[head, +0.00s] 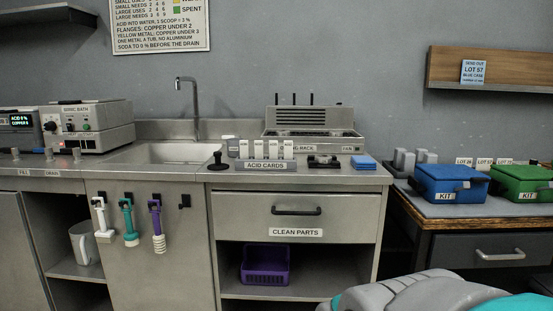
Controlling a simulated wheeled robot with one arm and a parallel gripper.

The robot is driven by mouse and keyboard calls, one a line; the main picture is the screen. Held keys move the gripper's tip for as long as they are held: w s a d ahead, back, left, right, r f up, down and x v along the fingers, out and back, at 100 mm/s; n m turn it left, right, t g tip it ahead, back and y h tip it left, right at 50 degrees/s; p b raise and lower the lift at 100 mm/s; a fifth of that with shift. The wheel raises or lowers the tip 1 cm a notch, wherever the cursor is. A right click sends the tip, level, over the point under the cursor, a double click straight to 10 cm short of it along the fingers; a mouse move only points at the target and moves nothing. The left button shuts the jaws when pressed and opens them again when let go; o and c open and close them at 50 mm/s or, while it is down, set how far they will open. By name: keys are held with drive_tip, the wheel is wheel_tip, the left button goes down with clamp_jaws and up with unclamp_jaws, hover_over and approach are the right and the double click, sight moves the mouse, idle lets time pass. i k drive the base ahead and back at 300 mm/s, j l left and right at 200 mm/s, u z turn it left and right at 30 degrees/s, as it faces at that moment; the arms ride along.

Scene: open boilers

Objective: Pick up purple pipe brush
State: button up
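The purple pipe brush (156,222) hangs upright from a dark hook on the front of the cabinet below the sink. Its purple handle is at the top and pale bristles are at its lower end. It is the rightmost of three hanging brushes. A teal brush (128,222) hangs just to its left and a white brush (101,218) further left, with small gaps between them. An empty hook (185,201) is to its right. No fingers of my gripper show in the head view, so I cannot tell what it holds.
The steel counter (190,173) juts above the brushes. A drawer with a black handle (297,211) is to the right, above an open shelf with a purple basket (265,265). A grey and teal shape fills the bottom right.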

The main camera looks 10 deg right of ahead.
sight(160, 243)
drive_tip(key=j+z, duration=0.15)
drive_tip(key=z, duration=0.5)
drive_tip(key=j+z, duration=0.3)
drive_tip(key=j, duration=0.35)
drive_tip(key=j+z, duration=0.35)
drive_tip(key=j, duration=0.3)
drive_tip(key=k+j+z, duration=0.1)
drive_tip(key=j+z, duration=0.2)
drive_tip(key=j, duration=0.3)
